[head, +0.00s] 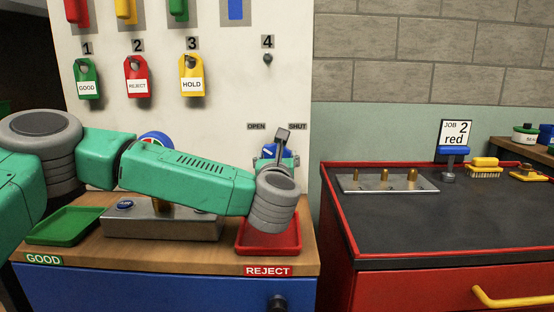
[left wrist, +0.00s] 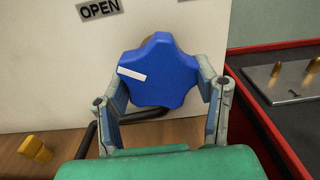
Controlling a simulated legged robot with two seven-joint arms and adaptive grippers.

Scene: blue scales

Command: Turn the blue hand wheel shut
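The blue hand wheel (left wrist: 165,78) is a lobed knob on the white panel with a white stripe on its left side, on the side of the OPEN label (left wrist: 100,9). In the head view the wheel (head: 269,152) is mostly hidden behind my left wrist, below the OPEN and SHUT labels (head: 297,126). My left gripper (left wrist: 161,85) faces the wheel, its fingers spread wide, one on each side. The fingertips are very close to the wheel's edge; I cannot tell whether they press on it. My right gripper is in no view.
Below my left arm are a green tray (head: 62,226), a metal block (head: 150,230) and a red tray (head: 268,250). Numbered tags hang on the panel above. A red-edged black bench (head: 430,222) stands to the right with a metal plate (head: 387,187).

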